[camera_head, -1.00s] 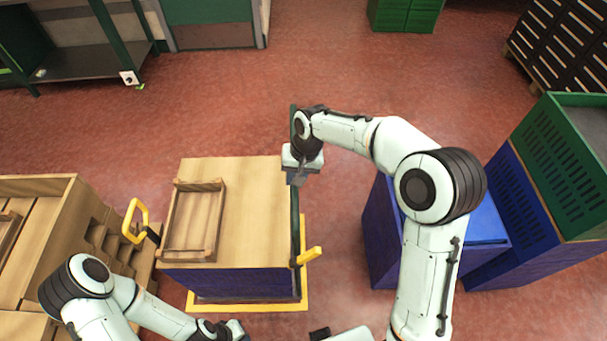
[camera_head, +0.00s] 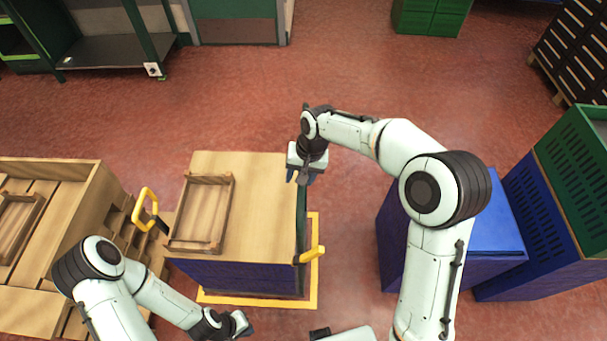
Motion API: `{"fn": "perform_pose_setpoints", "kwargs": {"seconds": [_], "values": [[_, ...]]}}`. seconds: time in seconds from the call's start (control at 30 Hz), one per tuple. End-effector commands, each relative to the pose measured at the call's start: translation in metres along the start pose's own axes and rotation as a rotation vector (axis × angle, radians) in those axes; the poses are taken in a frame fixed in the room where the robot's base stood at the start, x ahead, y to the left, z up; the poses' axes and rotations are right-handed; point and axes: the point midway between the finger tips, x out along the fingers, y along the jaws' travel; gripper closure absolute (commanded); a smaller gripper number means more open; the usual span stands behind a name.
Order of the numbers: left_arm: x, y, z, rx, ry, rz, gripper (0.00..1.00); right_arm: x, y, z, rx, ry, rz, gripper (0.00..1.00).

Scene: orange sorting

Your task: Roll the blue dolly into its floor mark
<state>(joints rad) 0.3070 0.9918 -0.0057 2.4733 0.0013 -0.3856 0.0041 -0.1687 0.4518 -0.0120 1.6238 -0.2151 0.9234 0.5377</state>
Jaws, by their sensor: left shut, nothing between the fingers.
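The blue dolly (camera_head: 235,276) has a blue body, a wooden top and a green upright side with a yellow handle (camera_head: 312,255) on the right. It stands over the yellow floor mark (camera_head: 316,282), whose front and right edges show around its base. The mark's far and left parts are mostly hidden by the dolly. My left gripper (camera_head: 245,325) is shut and empty, low in front of the dolly. My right gripper (camera_head: 299,178) is at the dolly's far right corner by the green upright. Its fingers look apart, with nothing between them.
A wooden tray (camera_head: 226,228) lies on the dolly's top. Blue bins (camera_head: 480,230) and a green crate (camera_head: 575,150) stand on the right. The red floor behind is clear.

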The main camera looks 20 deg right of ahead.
Motion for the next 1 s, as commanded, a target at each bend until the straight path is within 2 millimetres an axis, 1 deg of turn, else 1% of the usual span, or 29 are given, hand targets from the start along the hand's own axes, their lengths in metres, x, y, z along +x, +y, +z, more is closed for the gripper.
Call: {"fn": "perform_pose_setpoints", "kwargs": {"seconds": [0.27, 0.37, 0.47, 0.8, 0.9, 1.0], "values": [[0.0, 0.0, 0.0, 0.0, 0.0, 0.0, 1.0, -0.001, 0.003, -0.001, 0.003, -0.001, 0.006, 0.52], [-0.001, 0.0, -0.001, 0.0, 0.001, 0.0, 1.0, -0.007, 0.003, -0.001, 0.003, 0.001, 0.006, 0.52], [-0.002, 0.001, -0.001, 0.0, 0.002, 0.0, 1.0, -0.022, 0.003, -0.002, 0.003, 0.004, 0.004, 0.52], [-0.012, 0.007, -0.008, 0.004, 0.011, 0.004, 1.0, -0.098, 0.0, -0.002, 0.0, 0.004, 0.003, 0.52], [-0.015, 0.009, -0.01, 0.005, 0.014, 0.005, 1.0, -0.115, 0.0, -0.002, 0.0, 0.004, 0.003, 0.52], [-0.016, 0.01, -0.012, 0.005, 0.016, 0.005, 1.0, -0.126, 0.0, -0.001, 0.0, 0.002, 0.004, 0.52]]}}
